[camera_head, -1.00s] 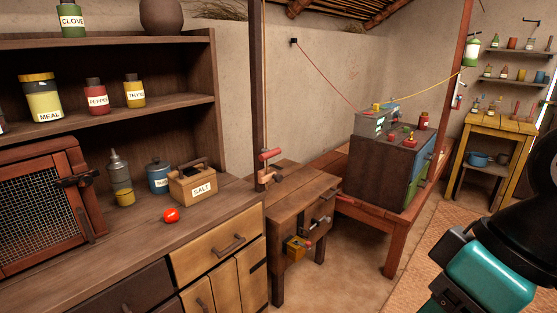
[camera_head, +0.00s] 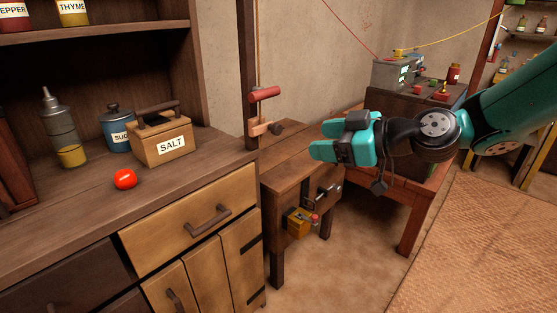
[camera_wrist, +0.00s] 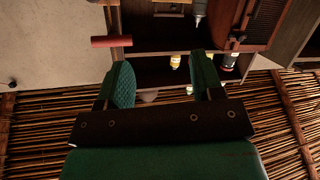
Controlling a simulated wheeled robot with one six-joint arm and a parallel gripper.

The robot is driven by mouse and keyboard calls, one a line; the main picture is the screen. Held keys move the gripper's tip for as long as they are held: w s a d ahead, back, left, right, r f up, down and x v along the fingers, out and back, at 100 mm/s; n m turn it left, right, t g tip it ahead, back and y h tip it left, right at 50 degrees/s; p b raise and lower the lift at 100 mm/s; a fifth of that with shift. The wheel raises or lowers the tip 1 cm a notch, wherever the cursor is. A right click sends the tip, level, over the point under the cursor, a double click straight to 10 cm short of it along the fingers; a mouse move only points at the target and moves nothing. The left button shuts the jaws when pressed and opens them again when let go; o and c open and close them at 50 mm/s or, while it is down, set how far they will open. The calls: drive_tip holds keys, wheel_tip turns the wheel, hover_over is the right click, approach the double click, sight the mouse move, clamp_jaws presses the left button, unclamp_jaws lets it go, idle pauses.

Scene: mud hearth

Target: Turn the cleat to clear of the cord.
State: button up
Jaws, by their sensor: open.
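The cleat (camera_head: 265,95), a red bar, sits on the dark wooden post (camera_head: 249,60) to the right of the shelf. It also shows at the left in the wrist view (camera_wrist: 111,41), which appears upside down. A thin cord (camera_head: 257,45) runs down along the post toward the cleat; how it passes the cleat is too small to tell.
A wooden bench (camera_head: 290,160) stands below the post. The counter (camera_head: 90,200) at the left holds a salt box (camera_head: 165,143), a blue jar (camera_head: 116,125), a bottle and a red tomato-like ball (camera_head: 124,180). A crate-like cabinet (camera_head: 400,108) stands behind my arm.

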sight(279, 130)
drive_tip(key=w+d+f+t+b, duration=0.3)
drive_tip(key=w+f+t, duration=0.2)
drive_tip(key=w+f, duration=0.25)
drive_tip(key=shift+y, duration=0.4)
drive_tip(key=p+x, duration=0.1)
drive_tip(key=x, duration=0.4)
drive_tip(key=p+x, duration=0.1)
drive_tip(key=x, duration=0.5)
drive_tip(key=p+x, duration=0.1)
drive_tip(key=x, duration=0.5)
drive_tip(key=shift+w+a+r, duration=0.1)
drive_tip(key=shift+w+r, duration=0.1)
drive_tip(key=shift+r, duration=0.15)
drive_tip(key=shift+c, duration=0.4)
drive_tip(key=c, duration=0.9)
drive_tip(key=shift+o, duration=0.3)
